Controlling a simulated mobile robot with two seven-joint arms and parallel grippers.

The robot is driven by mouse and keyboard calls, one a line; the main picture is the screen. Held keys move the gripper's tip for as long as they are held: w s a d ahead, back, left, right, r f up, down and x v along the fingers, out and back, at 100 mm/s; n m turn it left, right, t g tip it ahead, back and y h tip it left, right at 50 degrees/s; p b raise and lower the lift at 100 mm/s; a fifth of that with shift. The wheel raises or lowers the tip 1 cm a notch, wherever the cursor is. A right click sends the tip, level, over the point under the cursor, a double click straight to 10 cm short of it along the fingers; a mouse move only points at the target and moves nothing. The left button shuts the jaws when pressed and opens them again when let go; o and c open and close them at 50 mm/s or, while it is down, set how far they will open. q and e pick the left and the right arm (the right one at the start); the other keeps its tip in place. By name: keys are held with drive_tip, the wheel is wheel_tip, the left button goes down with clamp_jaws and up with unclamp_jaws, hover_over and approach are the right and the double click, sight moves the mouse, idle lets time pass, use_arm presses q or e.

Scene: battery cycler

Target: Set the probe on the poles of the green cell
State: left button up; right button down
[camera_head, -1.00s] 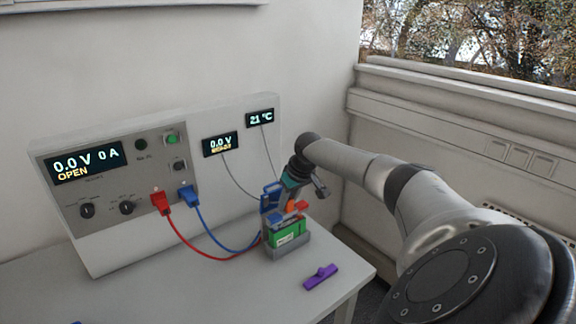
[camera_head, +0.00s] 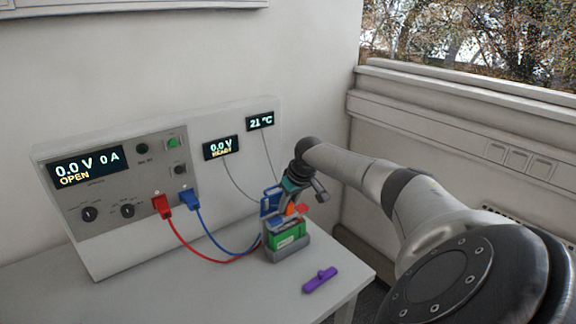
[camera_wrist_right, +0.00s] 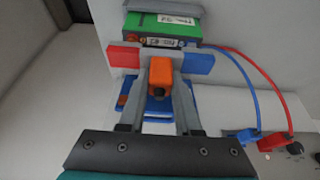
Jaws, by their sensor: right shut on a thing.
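The green cell (camera_head: 288,236) sits upright in a grey holder (camera_head: 288,253) at the table's right side. In the wrist view the cell (camera_wrist_right: 165,27) shows a white label and two poles on its near edge. My right gripper (camera_wrist_right: 160,90) is shut on the orange grip of the probe (camera_wrist_right: 160,70). The probe's grey bar has a red end and a blue end, beside the cell's pole side. The orange part (camera_head: 292,209) shows above the cell in the head view. I cannot tell whether the tips touch the poles. My left gripper is out of view.
The cycler panel (camera_head: 110,220) stands at the left with red and blue leads running toward the cell. A blue part (camera_head: 270,202) stands behind the gripper. A purple object (camera_head: 320,279) lies in front. The table's front (camera_head: 220,295) is clear.

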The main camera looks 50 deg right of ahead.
drive_tip(key=shift+f+b, duration=0.35)
drive_tip(key=shift+f, duration=0.35)
idle(1.1)
drive_tip(key=shift+r, duration=0.1)
wheel_tip(320, 180, up, 7)
drive_tip(key=p, duration=0.7)
drive_tip(key=shift+p, duration=0.3)
